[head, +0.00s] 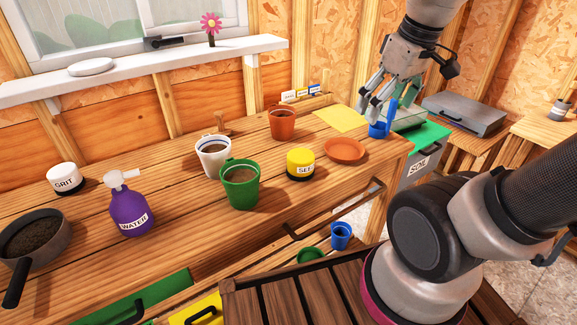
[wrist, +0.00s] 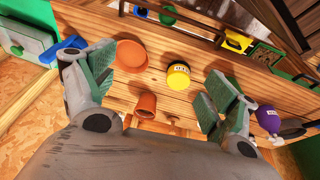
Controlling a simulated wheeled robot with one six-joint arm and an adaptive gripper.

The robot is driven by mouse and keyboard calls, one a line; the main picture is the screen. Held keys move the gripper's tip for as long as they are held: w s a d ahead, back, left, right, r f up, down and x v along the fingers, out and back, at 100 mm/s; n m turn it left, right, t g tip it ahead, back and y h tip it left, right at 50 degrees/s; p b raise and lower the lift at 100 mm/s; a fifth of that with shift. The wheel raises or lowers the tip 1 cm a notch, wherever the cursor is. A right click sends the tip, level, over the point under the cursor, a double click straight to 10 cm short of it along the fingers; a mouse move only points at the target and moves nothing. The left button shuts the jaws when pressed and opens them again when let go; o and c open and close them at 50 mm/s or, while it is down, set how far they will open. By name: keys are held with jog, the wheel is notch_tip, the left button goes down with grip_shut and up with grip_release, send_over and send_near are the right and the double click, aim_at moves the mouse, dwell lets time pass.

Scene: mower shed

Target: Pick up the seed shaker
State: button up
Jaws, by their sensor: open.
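In the wrist view the yellow shaker (wrist: 178,77) lies between my two fingers in the picture, with a clear space on either side. My gripper (head: 378,105) is open and empty, above the bench's right end, to the right of and higher than the shaker. The wrist view shows its spread fingers (wrist: 157,68).
Around the shaker stand a green pot (head: 240,186), a white pot (head: 214,158), a terracotta pot (head: 282,125) and a terracotta saucer (head: 345,150). A blue scoop (head: 379,130) is below my gripper. A purple water bottle (head: 131,212) stands left.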

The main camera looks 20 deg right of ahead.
jog(key=w+a+f+n+g, duration=0.1)
jog(key=w+a+f+n, duration=0.35)
jog(key=w, duration=0.25)
jog(key=n+g, duration=0.2)
jog(key=n, duration=0.5)
send_over(301, 155)
jog(key=f, duration=0.7)
jog(key=shift+s+d+f, duration=0.3)
jog(key=shift+s+f, duration=0.05)
jog(key=shift+s, duration=0.05)
jog(key=f, duration=0.5)
jog(key=w+f, duration=0.1)
jog(key=f, duration=0.1)
jog(key=shift+a+f, duration=0.35)
jog(key=shift+f, duration=0.5)
jog(key=c, duration=1.1)
